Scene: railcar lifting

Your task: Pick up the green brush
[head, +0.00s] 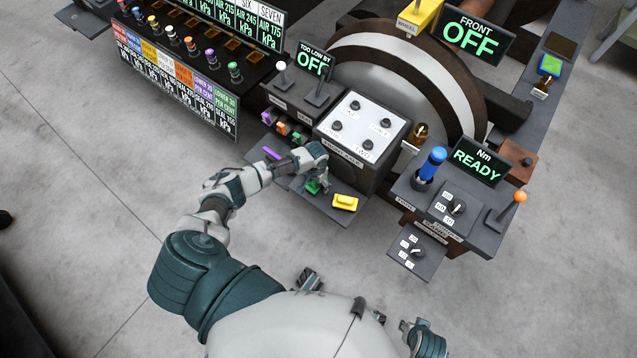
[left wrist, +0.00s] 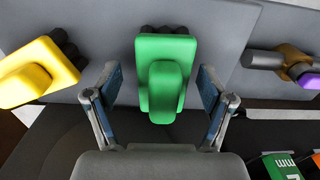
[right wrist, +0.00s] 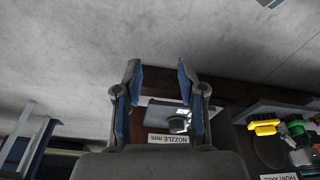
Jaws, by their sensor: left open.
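The green brush (head: 312,187) is on a small grey shelf (head: 322,206) in front of the control panel, partly covered by my left gripper (head: 319,182) in the head view. In the left wrist view the green brush (left wrist: 165,75) is centred between the two open fingers of the left gripper (left wrist: 159,82), with a visible gap on each side. Dark bristles show at its far end. My right gripper (right wrist: 159,75) is open with nothing held, seen in the right wrist view.
A yellow brush (head: 345,202) lies beside the green one; it also shows in the left wrist view (left wrist: 38,72). A purple item (head: 271,153) is on the other side. A white-topped knob box (head: 364,126) stands behind the shelf. The floor in front is clear.

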